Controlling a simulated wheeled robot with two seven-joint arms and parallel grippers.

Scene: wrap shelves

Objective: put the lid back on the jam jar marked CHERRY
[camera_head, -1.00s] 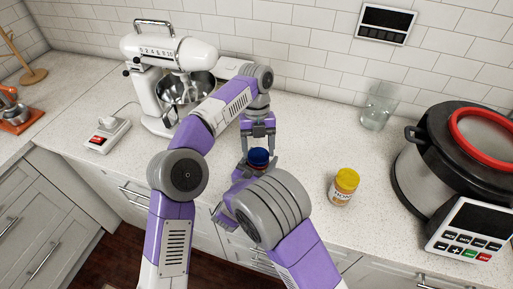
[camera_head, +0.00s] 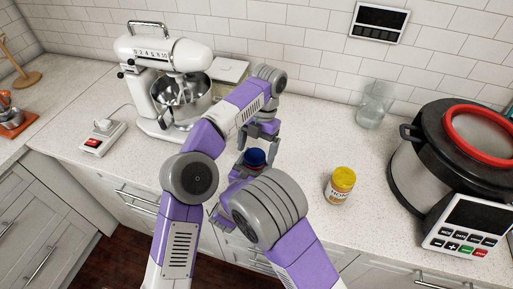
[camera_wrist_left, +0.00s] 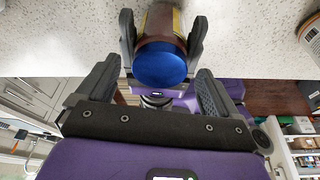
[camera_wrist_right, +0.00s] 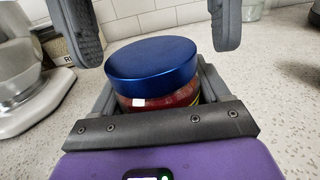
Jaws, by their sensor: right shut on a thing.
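The jam jar (camera_wrist_right: 165,100) shows red contents and a blue lid (camera_wrist_right: 152,65). The lid sits on top of the jar, looking level, in the right wrist view; I cannot read the jar's label. The lid also shows in the head view (camera_head: 255,157) and left wrist view (camera_wrist_left: 160,58). My right gripper (camera_head: 240,172) is shut around the jar's body, its fingers mostly hidden behind my arm in the head view. My left gripper (camera_head: 262,132) is open and empty, pointing down above and just behind the jar, its fingers apart from the lid.
A honey jar with a yellow lid (camera_head: 341,184) stands to the right. A glass (camera_head: 374,105) and a large cooker (camera_head: 432,160) are farther right. A stand mixer (camera_head: 165,75) is behind left, near a switch box (camera_head: 102,138). The counter between jar and glass is clear.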

